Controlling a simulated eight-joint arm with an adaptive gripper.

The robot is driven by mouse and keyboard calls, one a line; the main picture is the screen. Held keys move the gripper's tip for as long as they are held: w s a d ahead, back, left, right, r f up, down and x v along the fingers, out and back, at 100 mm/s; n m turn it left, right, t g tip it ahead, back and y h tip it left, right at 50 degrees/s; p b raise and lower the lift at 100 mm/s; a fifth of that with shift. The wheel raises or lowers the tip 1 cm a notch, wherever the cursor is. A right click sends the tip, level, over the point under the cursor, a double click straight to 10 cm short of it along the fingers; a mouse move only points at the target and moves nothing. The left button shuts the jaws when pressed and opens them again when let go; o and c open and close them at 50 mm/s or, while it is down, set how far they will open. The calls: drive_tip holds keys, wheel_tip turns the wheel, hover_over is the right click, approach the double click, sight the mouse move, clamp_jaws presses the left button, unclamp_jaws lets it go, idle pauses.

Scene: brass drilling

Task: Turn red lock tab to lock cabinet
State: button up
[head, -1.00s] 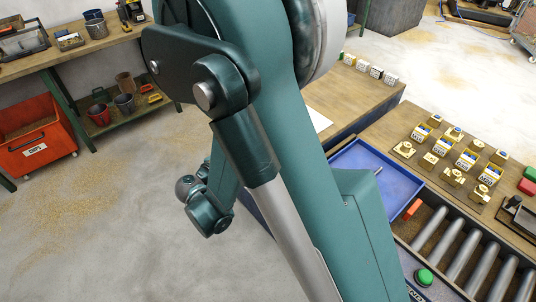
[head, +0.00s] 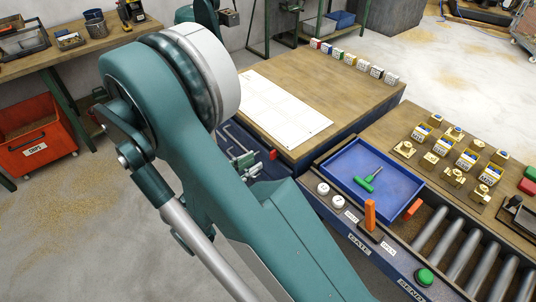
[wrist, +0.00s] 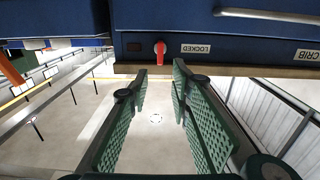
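The red lock tab (wrist: 160,48) stands upright, roughly vertical, on the blue cabinet front (wrist: 215,30) in the wrist view. The fingertips appear just below the tab in the picture, one to each side; contact is not evident. In the head view my arm hides much of the cabinet, and a small red piece (head: 273,154) shows at its front.
A handle (wrist: 270,14) and a CRIB label (wrist: 307,55) are on the cabinet to the right. The blue tray (head: 340,165) holds a green-handled tool (head: 368,180). An orange lever (head: 370,214) stands beside it. Open floor (wrist: 110,110) lies beyond my fingers.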

drive_tip(key=shift+d, duration=0.1)
drive_tip(key=b+x, duration=0.1)
drive_tip(key=x, duration=0.6)
drive_tip(key=shift+w+d+b, duration=0.25)
drive_tip(key=shift+w+b, duration=0.05)
drive_tip(key=shift+b, duration=0.1)
clamp_jaws()
